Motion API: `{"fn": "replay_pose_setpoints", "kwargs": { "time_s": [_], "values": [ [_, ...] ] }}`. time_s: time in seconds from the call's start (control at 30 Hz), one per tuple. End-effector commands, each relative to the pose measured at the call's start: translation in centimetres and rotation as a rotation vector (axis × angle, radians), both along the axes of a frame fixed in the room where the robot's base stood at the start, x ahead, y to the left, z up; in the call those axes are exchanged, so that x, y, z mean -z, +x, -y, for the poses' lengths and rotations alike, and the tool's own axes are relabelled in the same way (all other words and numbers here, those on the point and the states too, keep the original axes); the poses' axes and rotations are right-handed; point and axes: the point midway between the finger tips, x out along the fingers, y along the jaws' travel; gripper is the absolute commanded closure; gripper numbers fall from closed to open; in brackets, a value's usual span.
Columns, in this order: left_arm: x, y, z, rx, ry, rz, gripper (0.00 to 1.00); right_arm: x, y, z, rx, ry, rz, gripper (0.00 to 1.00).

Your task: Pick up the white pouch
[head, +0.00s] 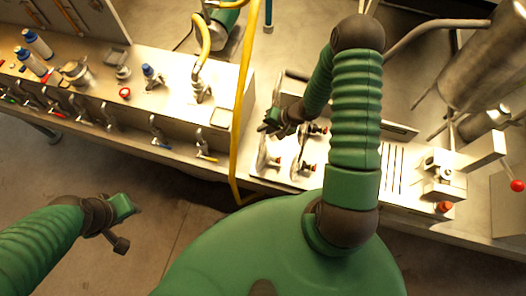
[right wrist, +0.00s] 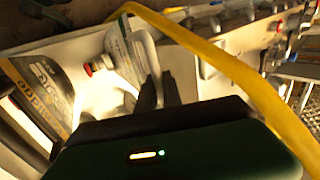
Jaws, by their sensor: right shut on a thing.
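The white pouch (right wrist: 122,55), with a green-marked label, stands at the fingertips of my right gripper (right wrist: 160,90) in the right wrist view. The fingers are close together and shut on its edge. In the head view my right gripper (head: 274,122) is over the metal press panel, with a white pouch-like shape (head: 267,148) just below it. The gripper and arm partly hide that area. My left gripper (head: 122,222) is low at the left, away from the panel, and looks empty; its finger opening is unclear.
A yellow hose (head: 241,110) hangs just left of my right gripper and crosses close in the right wrist view (right wrist: 215,55). The metal panel (head: 226,80) carries valves, levers and bottles. A large metal cylinder (head: 482,65) stands at the right. The floor at lower left is clear.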

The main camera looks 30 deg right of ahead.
Motion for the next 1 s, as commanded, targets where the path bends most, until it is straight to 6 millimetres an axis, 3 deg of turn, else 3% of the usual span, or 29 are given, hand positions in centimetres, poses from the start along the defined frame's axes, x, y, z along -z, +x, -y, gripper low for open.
{"fn": "replay_pose_setpoints", "kwargs": {
  "time_s": [0.87, 1.0],
  "values": [
    [0.0, 0.0, 0.0, 0.000, 0.000, 0.000, 0.64, -0.1, 0.0, -0.1, 0.000, -0.002, 0.000, 1.00],
    [-0.2, 0.0, 0.0, 0.001, 0.000, 0.000, 0.64, -1.5, 0.1, -0.1, 0.000, -0.003, 0.002, 1.00]
  ]
}}
